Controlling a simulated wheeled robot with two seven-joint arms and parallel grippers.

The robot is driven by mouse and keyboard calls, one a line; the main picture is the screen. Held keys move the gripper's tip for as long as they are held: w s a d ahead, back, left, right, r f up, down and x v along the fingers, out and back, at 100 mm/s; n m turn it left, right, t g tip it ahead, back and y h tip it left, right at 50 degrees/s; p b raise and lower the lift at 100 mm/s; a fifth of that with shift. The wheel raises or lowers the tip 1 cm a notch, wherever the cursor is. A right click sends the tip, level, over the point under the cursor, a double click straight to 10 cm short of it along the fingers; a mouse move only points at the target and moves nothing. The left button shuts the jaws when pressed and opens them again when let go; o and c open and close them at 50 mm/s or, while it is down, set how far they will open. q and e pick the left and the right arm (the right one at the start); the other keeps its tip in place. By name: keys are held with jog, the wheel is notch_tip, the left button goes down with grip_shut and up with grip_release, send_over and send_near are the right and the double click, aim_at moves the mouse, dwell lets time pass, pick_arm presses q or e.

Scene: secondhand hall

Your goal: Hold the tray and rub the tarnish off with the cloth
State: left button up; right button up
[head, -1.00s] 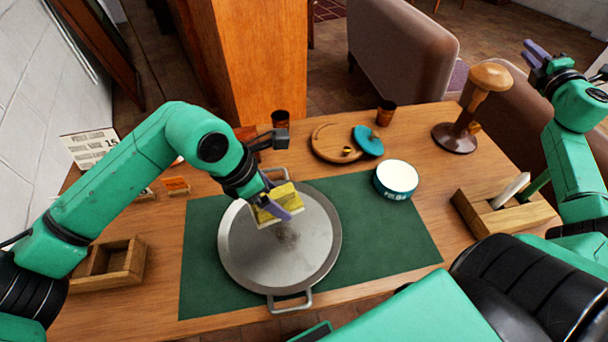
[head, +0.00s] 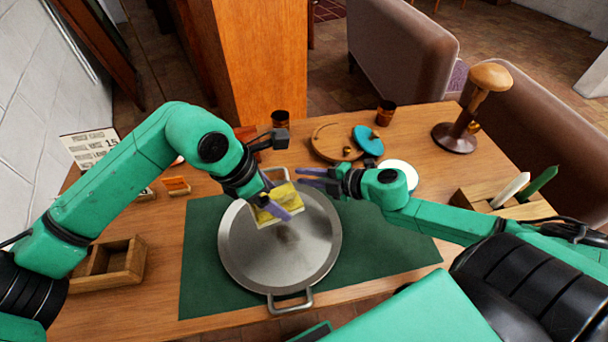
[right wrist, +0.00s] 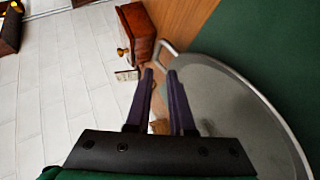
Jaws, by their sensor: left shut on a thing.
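A round grey metal tray (head: 255,255) with a handle at its near and far edges lies on a green mat (head: 385,240). A dark tarnish patch (head: 288,237) shows near its middle. My left gripper (head: 274,208) is shut on a yellow cloth (head: 289,196) over the tray's far half. I cannot tell whether the cloth touches the tray. My right gripper (head: 304,177) is open and empty beside the tray's far right rim, near the far handle (head: 273,174). In the right wrist view its fingers (right wrist: 160,75) are apart, with the tray (right wrist: 225,105) to their right.
A white-topped tin (head: 402,172) is partly hidden behind my right arm. An open wooden box (head: 110,265) sits at the left.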

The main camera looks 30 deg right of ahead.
aim_at(267, 171)
jog(key=shift+a+r+m, duration=0.25)
jog(key=shift+a+m, duration=0.15)
jog(key=shift+m, duration=0.2)
jog(key=shift+w+a, duration=0.1)
jog(key=shift+w, duration=0.05)
jog(key=x, duration=1.2)
grip_shut()
dwell(1.4)
